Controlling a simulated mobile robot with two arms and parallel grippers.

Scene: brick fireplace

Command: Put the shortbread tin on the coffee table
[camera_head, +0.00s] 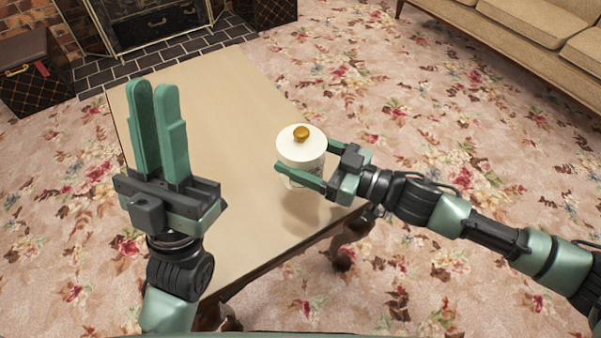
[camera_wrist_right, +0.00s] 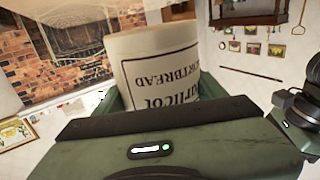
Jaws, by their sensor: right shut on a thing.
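The shortbread tin (camera_head: 301,150) is a white cylinder with a white lid and a gold knob. My right gripper (camera_head: 294,172) is shut on it, with fingers on either side. The tin is upright over the right part of the coffee table (camera_head: 220,140); a shadow on the top below it suggests a small gap. In the right wrist view the tin (camera_wrist_right: 155,70) shows upside-down dark lettering, including "SHORTBREAD", and its lower part is hidden by the gripper. My left gripper (camera_head: 152,85) is empty above the table's left side, its fingers together and pointing away.
The tabletop is otherwise bare. A beige sofa (camera_head: 530,30) stands at the top right. A fireplace (camera_head: 150,20) with a dark tiled hearth is beyond the table. A dark patterned case (camera_head: 35,75) stands at the left. Floral carpet (camera_head: 450,100) surrounds the table.

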